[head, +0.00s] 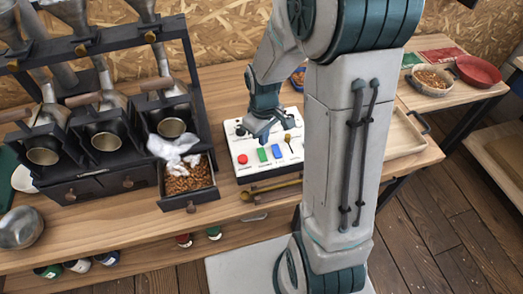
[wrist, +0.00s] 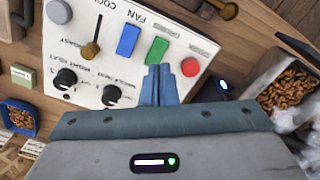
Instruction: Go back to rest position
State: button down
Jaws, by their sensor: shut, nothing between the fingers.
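My gripper (head: 262,136) is shut and empty, over the white control panel (head: 250,174) on the wooden bench. In the wrist view its closed fingertips (wrist: 158,72) point at the panel (wrist: 200,45), close to the green switch (wrist: 157,51) and red button (wrist: 190,67). I cannot tell whether they touch it. A blue switch (wrist: 128,40), a brass lever (wrist: 92,48) and black knobs (wrist: 66,78) are also on the panel. My arm hides part of the bench in the head view.
Left of the panel stands a dark roaster rack (head: 97,185) with several metal cups. A tray (head: 402,140) lies right of my arm. A bean bowl (head: 432,80) and red dish (head: 478,71) sit farther right.

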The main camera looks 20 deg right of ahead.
dwell(0.3)
jog(key=s+r+m+t, duration=0.3)
jog(key=s+r+m, duration=0.3)
jog(key=s+r, duration=0.8)
jog(key=shift+s+r+t, duration=0.2)
jog(key=shift+r+t, duration=0.1)
jog(key=shift+r, duration=1)
